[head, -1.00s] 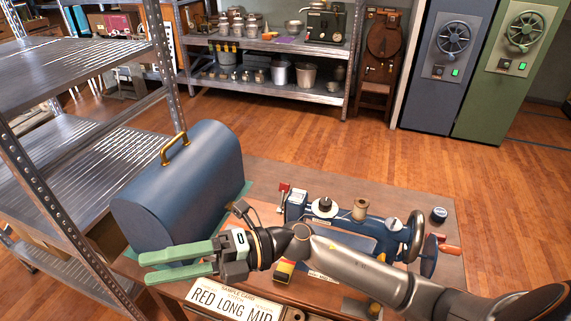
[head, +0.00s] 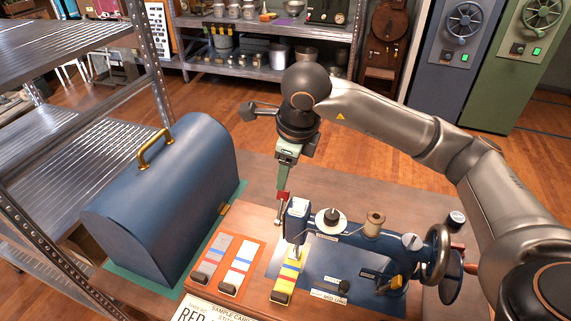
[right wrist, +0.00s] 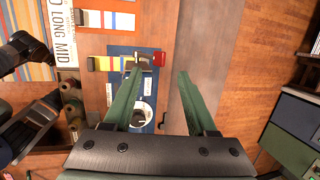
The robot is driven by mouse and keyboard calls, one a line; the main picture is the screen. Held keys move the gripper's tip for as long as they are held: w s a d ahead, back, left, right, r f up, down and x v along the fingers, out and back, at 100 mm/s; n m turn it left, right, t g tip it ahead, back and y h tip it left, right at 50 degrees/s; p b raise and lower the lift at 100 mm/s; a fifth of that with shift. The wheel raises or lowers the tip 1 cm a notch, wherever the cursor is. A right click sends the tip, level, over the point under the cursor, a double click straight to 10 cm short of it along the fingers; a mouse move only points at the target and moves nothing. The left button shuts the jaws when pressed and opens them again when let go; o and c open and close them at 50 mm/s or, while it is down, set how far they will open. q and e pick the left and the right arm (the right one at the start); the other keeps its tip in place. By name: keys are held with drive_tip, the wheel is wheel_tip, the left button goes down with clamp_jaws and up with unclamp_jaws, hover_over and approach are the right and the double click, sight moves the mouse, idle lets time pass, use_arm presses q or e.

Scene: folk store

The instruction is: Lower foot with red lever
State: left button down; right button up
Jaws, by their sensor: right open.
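The blue sewing machine (head: 350,252) stands on the wooden table with its head at the left. The red lever (head: 283,196) sticks out at the back of that head; in the right wrist view the red lever (right wrist: 159,58) shows just ahead of the gap between my fingers. My right gripper (head: 284,182) points down behind the machine head, close to the lever. In the right wrist view my green fingers (right wrist: 160,76) are apart with nothing between them. I cannot tell whether a finger touches the lever. A striped card (head: 288,279) lies under the needle area.
A blue domed case (head: 180,195) with a brass handle stands left of the machine. Two more striped cards (head: 238,264) lie in front of it. A handwheel (head: 437,250) is at the machine's right end. A metal shelf (head: 80,150) stands at the far left.

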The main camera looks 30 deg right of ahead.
sight(280, 195)
drive_tip(key=shift+b+x, duration=1.9)
drive_tip(key=shift+x, duration=1.45)
drive_tip(key=shift+w+a+f+b, duration=0.15)
drive_tip(key=shift+f+b, duration=0.25)
drive_tip(key=shift+f, duration=0.3)
drive_tip(key=shift+w+f+b, duration=0.1)
drive_tip(key=shift+f+b, duration=0.2)
drive_tip(key=shift+b, duration=0.1)
drive_tip(key=shift+r, duration=0.1)
